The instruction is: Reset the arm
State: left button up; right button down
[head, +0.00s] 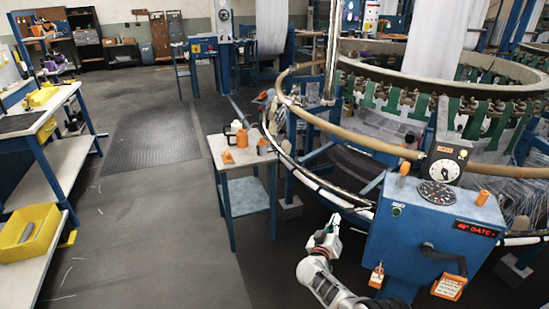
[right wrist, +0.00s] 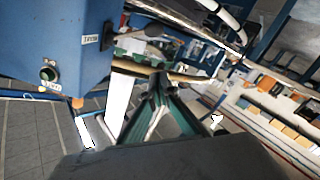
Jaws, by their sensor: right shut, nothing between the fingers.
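My right gripper (head: 332,226) shows in the head view at the lower middle, just left of the blue control box (head: 425,230). It is shut and empty, and its arm comes up from the bottom edge. In the right wrist view the gripper's fingers (right wrist: 156,82) meet at their tips with nothing between them. The blue box, with a green button, fills the upper left of the right wrist view (right wrist: 60,45). My left gripper is not in view.
The control box carries a dial, a red display (head: 476,229), a black crank (head: 443,257) and orange tags. The circular loom (head: 460,85) stands behind it. A small table (head: 243,190) with bottles stands left of the loom. Open floor (head: 160,220) lies further left, before a workbench (head: 50,170).

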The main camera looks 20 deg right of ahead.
jog(key=shift+f, duration=0.1)
jog(key=s+a+f+n+t+y, duration=0.1)
jog(key=s+a+f+n+y, duration=0.1)
jog(key=s+a+f+y, duration=0.3)
jog(key=s+a+f+n+y, duration=0.1)
jog(key=s+a+n+y, duration=0.15)
jog(key=s, duration=0.45)
jog(key=s+a+f+n+t+y, duration=0.1)
jog(key=s+a+f+n+y, duration=0.1)
jog(key=s+a+f+y, duration=0.25)
jog(key=s+a+r+g+y, duration=0.1)
jog(key=s+a, duration=0.3)
jog(key=s, duration=0.6)
jog(key=s+a+r+g, duration=0.1)
jog(key=s+a+g, duration=0.2)
jog(key=s, duration=0.8)
jog(key=shift+a+m+g+y, duration=0.3)
jog(key=shift+a+m+y, duration=0.1)
jog(key=shift+a, duration=0.25)
